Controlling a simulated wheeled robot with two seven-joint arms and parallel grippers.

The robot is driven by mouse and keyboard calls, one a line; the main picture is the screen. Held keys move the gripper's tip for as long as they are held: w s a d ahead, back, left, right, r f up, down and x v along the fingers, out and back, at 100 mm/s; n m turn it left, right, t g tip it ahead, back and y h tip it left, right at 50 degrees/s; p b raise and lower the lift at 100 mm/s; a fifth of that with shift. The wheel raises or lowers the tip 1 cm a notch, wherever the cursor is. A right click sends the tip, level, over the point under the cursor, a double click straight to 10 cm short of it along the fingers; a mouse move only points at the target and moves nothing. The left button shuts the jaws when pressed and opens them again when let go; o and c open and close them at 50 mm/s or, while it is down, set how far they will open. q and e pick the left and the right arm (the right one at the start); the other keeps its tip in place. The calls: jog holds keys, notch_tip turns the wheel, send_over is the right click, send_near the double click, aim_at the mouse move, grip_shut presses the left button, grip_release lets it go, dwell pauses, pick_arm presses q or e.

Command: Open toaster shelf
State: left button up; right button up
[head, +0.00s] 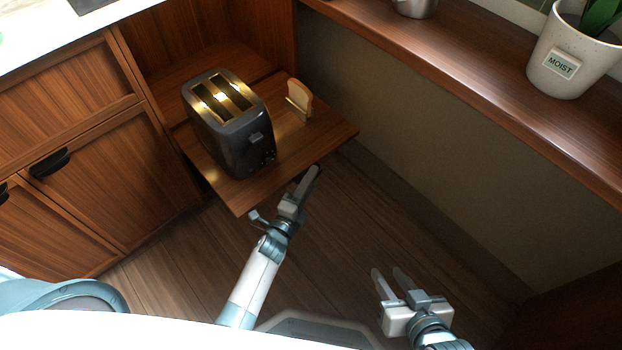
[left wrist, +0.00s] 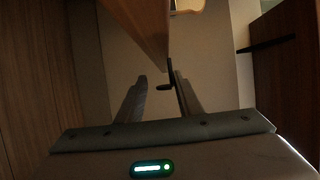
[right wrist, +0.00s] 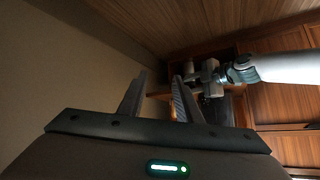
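The wooden toaster shelf (head: 222,197) is extended out of the cabinet recess. A dark toaster (head: 225,125) and a slice of bread (head: 299,96) in a small stand are on it. My left gripper (head: 311,180) is at the shelf's front edge. In the left wrist view its fingers (left wrist: 162,90) are apart, with a small dark handle (left wrist: 166,86) between or just beyond their tips, under the wooden panel (left wrist: 142,25). I cannot tell whether they touch it. My right gripper (head: 388,280) is open and empty, away from the shelf, low at the right.
Cabinet doors with dark handles (head: 50,162) stand at the left. A wooden ledge (head: 450,70) with a potted plant (head: 566,60) and a metal vessel (head: 416,6) runs along the right wall. The floor (head: 155,255) in front of the shelf is clear.

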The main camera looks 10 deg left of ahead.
pick_arm(q)
jog(key=shift+r, duration=0.2)
pick_arm(e)
jog(key=shift+d, duration=0.15)
